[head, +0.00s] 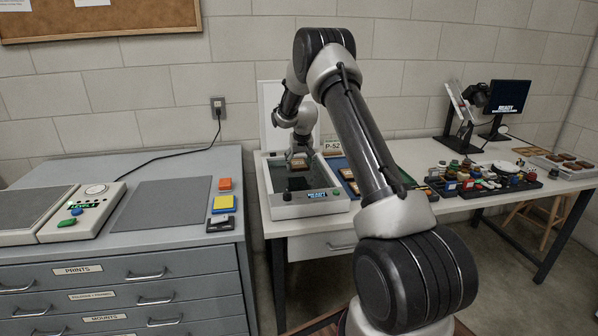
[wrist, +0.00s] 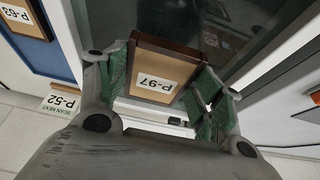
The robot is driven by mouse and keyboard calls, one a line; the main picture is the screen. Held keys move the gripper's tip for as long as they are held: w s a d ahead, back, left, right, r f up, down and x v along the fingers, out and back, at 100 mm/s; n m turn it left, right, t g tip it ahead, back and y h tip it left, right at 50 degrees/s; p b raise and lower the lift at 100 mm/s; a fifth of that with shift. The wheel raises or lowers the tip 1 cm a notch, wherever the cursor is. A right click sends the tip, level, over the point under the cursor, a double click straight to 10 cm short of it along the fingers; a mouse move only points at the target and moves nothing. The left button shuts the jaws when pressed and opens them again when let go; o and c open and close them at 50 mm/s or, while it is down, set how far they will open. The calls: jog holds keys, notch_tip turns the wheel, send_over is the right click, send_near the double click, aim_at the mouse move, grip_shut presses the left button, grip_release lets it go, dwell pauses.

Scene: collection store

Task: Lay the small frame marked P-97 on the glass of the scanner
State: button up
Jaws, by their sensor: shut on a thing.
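The small frame marked P-97 (wrist: 158,72) has a brown border and a tan face, and its label reads upside down in the wrist view. My gripper (wrist: 160,80), with green pads, is shut on it by two opposite sides. In the head view the frame (head: 299,164) is over the scanner (head: 290,210), whose pale lid (head: 270,105) stands open. The dark glass (head: 292,183) lies below it and also shows in the wrist view (wrist: 190,18). I cannot tell whether the frame touches the glass. The scanner's screen reads READY.
A card (wrist: 62,104) reading "SCAN NEXT P-52" stands beside a blue tray (wrist: 50,58) holding a frame marked P-63. Several small items (head: 485,178) and a monitor (head: 508,97) are farther right. A grey drawer cabinet (head: 170,165) is at left.

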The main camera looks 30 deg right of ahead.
aim_at(299, 166)
jog(key=shift+f, duration=1.7)
jog(key=shift+f, duration=0.15)
jog(key=o, duration=1.3)
jog(key=shift+o, duration=0.2)
